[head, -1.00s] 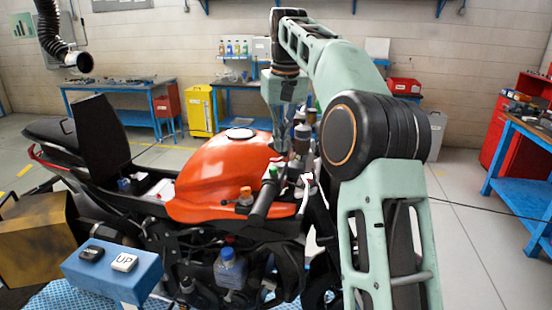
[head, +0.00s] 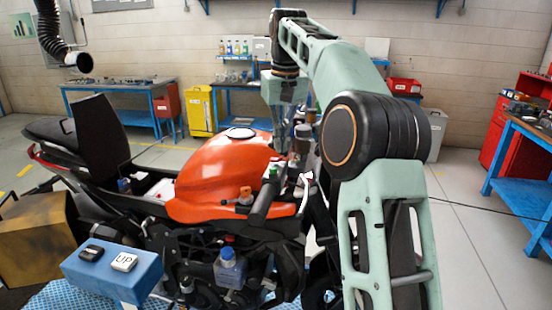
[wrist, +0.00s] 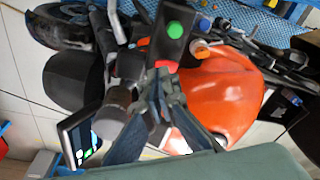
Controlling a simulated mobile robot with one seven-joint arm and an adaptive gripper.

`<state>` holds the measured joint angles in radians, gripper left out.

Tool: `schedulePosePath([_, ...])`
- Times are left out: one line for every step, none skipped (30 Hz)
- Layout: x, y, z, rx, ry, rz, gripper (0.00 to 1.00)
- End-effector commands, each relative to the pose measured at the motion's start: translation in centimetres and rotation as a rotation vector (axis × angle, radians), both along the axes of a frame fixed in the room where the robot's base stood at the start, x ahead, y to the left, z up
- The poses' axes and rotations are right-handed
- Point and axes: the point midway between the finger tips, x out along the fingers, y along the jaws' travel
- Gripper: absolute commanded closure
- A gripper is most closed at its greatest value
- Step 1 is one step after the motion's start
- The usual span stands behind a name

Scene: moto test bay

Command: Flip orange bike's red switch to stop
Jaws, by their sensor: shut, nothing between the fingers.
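The orange bike (head: 222,178) stands in the middle of the head view, its tank also large in the wrist view (wrist: 228,95). On its handlebar, a black switch housing (wrist: 177,45) carries a round green button (wrist: 174,30) and a red part (wrist: 165,64), which looks like the red switch. The green button also shows in the head view (head: 273,171). My gripper (wrist: 163,74) is shut and empty, its fingertips right by the red part; I cannot tell whether they touch it. In the head view my gripper (head: 280,147) is above the handlebar. The switch's position is hidden.
An orange-topped knob (wrist: 200,46) sits beside the housing. A screen (wrist: 82,135) stands near the gripper in the wrist view. A blue box with an UP button (head: 112,272) is at the front left. Open floor lies at right, before a blue workbench (head: 522,150).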

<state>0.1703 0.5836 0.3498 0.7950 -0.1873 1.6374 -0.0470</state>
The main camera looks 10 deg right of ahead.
Motion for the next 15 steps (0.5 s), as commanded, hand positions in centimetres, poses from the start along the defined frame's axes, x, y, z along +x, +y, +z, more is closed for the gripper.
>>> schedulePosePath([-0.01,-0.01,-0.14,0.0,0.0,0.0,1.0])
schedulePosePath([0.0,0.0,-0.18,0.0,0.0,0.0,1.0])
schedulePosePath([0.0,0.0,-0.24,0.0,0.0,0.0,1.0])
schedulePosePath([-0.01,0.0,-0.29,0.0,0.0,0.0,1.0])
schedulePosePath([0.0,0.0,-0.33,0.0,0.0,0.0,1.0])
schedulePosePath([0.0,0.0,-0.39,0.0,0.0,0.0,1.0])
schedulePosePath([0.0,0.0,-0.45,0.0,0.0,0.0,1.0])
schedulePosePath([-0.01,0.0,-0.49,0.0,0.0,0.0,1.0])
schedulePosePath([-0.01,0.0,-0.55,0.0,0.0,0.0,1.0])
schedulePosePath([0.0,0.0,-0.6,0.0,0.0,0.0,1.0])
schedulePosePath([0.0,0.0,-0.64,0.0,0.0,0.0,1.0])
schedulePosePath([-0.01,0.0,-0.7,0.0,0.0,0.0,1.0])
schedulePosePath([0.0,0.0,-0.74,0.0,0.0,0.0,1.0])
schedulePosePath([0.0,0.0,-0.79,0.0,0.0,0.0,1.0])
schedulePosePath([0.0,0.0,-0.85,0.0,0.0,0.0,1.0])
